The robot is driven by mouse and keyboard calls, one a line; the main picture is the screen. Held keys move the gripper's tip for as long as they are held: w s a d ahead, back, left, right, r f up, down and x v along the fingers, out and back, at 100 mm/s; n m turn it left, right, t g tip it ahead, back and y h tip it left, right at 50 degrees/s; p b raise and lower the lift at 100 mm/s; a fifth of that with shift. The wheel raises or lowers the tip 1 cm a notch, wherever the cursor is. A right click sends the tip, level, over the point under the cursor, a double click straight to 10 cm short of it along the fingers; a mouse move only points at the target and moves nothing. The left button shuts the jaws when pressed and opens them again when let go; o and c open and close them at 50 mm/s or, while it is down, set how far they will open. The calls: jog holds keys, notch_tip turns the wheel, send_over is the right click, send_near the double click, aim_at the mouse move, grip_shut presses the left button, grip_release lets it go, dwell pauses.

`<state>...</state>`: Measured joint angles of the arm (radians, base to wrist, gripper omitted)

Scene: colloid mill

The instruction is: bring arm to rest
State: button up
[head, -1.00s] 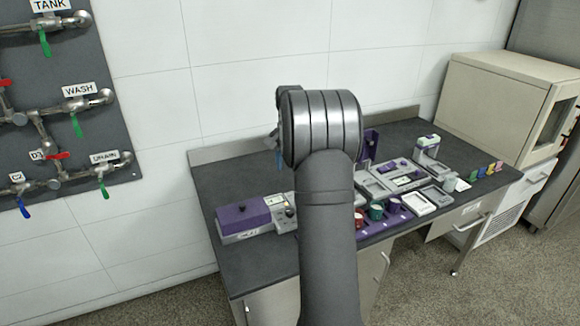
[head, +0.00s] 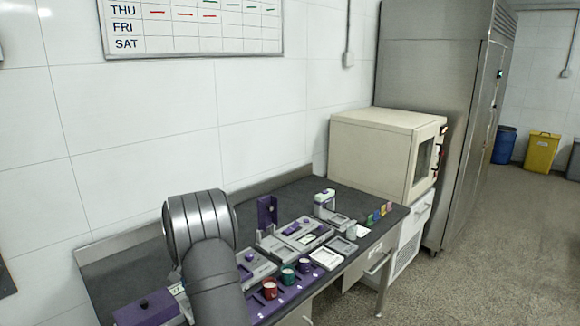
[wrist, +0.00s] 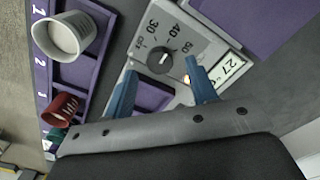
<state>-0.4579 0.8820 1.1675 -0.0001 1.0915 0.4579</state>
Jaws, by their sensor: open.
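My gripper (wrist: 162,68) shows in the wrist view as two blue fingers, spread apart with nothing between them. It is over a grey unit with a black knob (wrist: 160,60), a printed scale and a small display (wrist: 230,68). Whether the fingers touch the unit cannot be told. In the head view my arm's grey elbow and links stand in front of the bench's left part and hide the gripper. A purple-lidded box (head: 148,309) is partly visible left of my arm.
A purple rack beside the unit holds a white cup (wrist: 65,36), a red cup (wrist: 62,108) and a green cup (head: 288,277). Grey trays (head: 295,238) and a purple upright (head: 267,212) stand on the dark bench (head: 130,262). A cream cabinet (head: 370,150) stands at right.

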jog(key=shift+f, duration=1.2)
jog(key=shift+r, duration=0.1)
